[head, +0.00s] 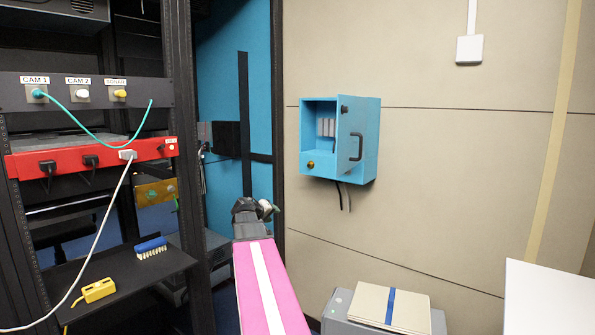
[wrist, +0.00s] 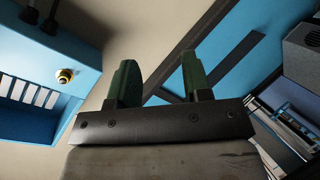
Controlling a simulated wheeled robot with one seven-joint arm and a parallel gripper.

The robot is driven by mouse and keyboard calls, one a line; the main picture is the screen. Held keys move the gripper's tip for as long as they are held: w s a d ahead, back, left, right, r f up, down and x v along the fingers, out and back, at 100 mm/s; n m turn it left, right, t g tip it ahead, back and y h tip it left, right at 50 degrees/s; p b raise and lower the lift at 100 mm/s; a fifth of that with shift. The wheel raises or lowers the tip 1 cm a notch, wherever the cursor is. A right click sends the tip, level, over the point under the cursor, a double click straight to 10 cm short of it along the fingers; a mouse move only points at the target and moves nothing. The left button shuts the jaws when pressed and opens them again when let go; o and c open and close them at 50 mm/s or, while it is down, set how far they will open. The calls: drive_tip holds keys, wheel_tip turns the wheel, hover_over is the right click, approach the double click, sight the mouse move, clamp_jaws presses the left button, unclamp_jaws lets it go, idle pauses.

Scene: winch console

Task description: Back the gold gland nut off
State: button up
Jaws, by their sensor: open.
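The gold gland nut (head: 311,165) sits low on the left of the front of a blue wall box (head: 367,155), below the box's open bay. In the wrist view the nut (wrist: 65,76) shows at upper left on the blue box (wrist: 88,62), with dark cable glands near it. My gripper (head: 256,209) is at the end of my pink arm, left of the box and lower than it. In the wrist view its two green fingers (wrist: 160,82) stand apart with nothing between them. The nut is off to the left of the fingers, not touched.
The box's door (head: 350,140) with a black handle stands ajar. Two dark cables hang below the box. A black rack (head: 185,120) with a red power strip (head: 95,157) stands left. A grey case (head: 345,312) with a binder (head: 372,305) is below. The wall between is clear.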

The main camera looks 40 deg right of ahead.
sight(309, 165)
drive_tip(key=s+d+r+h, duration=0.1)
drive_tip(key=d+r+h, duration=0.2)
drive_tip(key=d+r, duration=0.45)
drive_tip(key=d+r+h, duration=0.2)
drive_tip(key=d+r, duration=0.3)
drive_tip(key=r, duration=0.5)
drive_tip(key=shift+x, duration=3.4)
drive_tip(key=shift+s, duration=0.15)
drive_tip(key=c, duration=0.8)
